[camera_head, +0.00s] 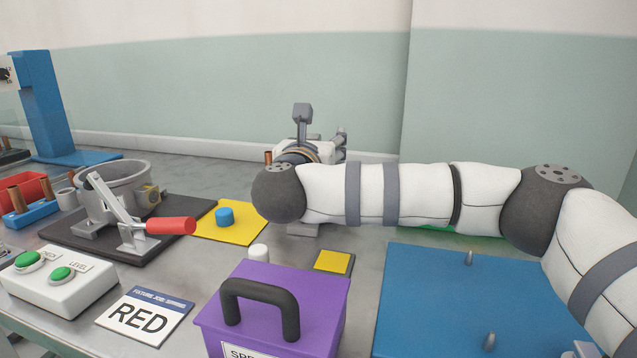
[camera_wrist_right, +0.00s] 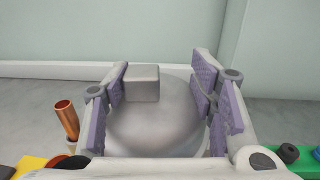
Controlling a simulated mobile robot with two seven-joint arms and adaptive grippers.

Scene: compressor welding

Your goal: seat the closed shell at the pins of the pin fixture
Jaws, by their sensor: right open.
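The closed shell (camera_wrist_right: 155,125) shows in the right wrist view as a smooth grey metal dome, with a small grey block at its far side. My right gripper (camera_wrist_right: 160,72) is open, with its purple-padded fingers on both sides of the dome; I cannot tell whether the pads touch it. In the head view my right arm reaches across to the left and mostly hides the gripper and the shell. The pin fixture is a blue plate (camera_head: 430,305) at the right, with upright grey pins (camera_head: 468,257) (camera_head: 490,342); my arm covers part of it. My left gripper is not in view.
A purple box (camera_head: 315,300) with a black handle stands at the front middle. A toggle clamp with a red handle (camera_head: 170,226) and a grey pot (camera_head: 113,178) are at the left. A copper tube (camera_wrist_right: 66,118) stands left of the shell. The blue plate's visible surface is clear between the pins.

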